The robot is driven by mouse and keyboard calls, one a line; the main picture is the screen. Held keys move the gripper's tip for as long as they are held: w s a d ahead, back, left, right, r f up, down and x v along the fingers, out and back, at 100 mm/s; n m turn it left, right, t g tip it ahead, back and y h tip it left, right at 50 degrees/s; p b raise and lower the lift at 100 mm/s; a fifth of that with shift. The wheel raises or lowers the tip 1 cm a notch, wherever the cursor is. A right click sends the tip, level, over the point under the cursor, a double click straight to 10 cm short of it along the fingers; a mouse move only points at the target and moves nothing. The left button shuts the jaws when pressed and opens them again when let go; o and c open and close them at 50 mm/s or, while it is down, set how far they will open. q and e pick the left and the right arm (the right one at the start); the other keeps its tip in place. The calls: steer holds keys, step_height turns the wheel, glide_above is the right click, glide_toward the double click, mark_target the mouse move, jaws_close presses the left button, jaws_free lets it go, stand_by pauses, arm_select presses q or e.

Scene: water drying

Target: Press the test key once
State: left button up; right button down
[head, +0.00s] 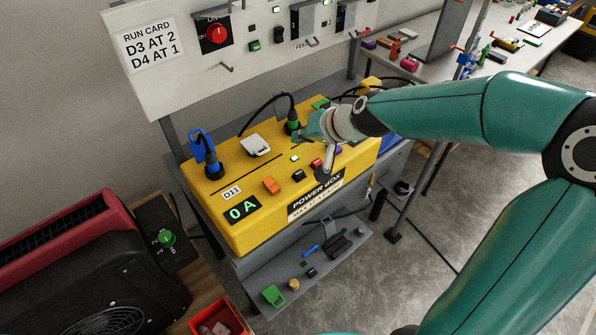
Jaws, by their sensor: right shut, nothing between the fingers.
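The yellow power box (230,225) stands on a grey bench. Its top carries an orange key (271,185), a black key (299,175), a red key (316,164) and a small lit green key (295,158). I cannot read which one is the test key. My right gripper (328,172) is shut and empty, pointing down over the right part of the box top, just right of the red key. It partly hides a purple key there. I cannot tell whether its tips touch anything. My left gripper is not in view.
A blue plug (212,168) and a black-green plug (293,126) with cables stand on the box. A white panel (165,80) with a run card and red knob (217,33) rises behind. A shelf (315,270) with small parts is below. A red-black machine (75,265) stands left.

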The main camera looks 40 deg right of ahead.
steer(key=b, duration=0.7)
glide_above(301, 174)
step_height(301, 174, down, 8)
steer(key=shift+r, duration=0.2)
steer(key=shift+f+b, duration=0.6)
steer(key=shift+b, duration=0.05)
stand_by(0.4)
steer(key=shift+f+b, duration=0.35)
steer(key=shift+b, duration=0.1)
steer(key=shift+f+b, duration=0.4)
steer(key=shift+b, duration=0.05)
stand_by(0.5)
steer(key=shift+r, duration=0.1)
steer(key=shift+r+p, duration=0.75)
steer(key=shift+p, duration=0.05)
steer(key=shift+r, duration=0.1)
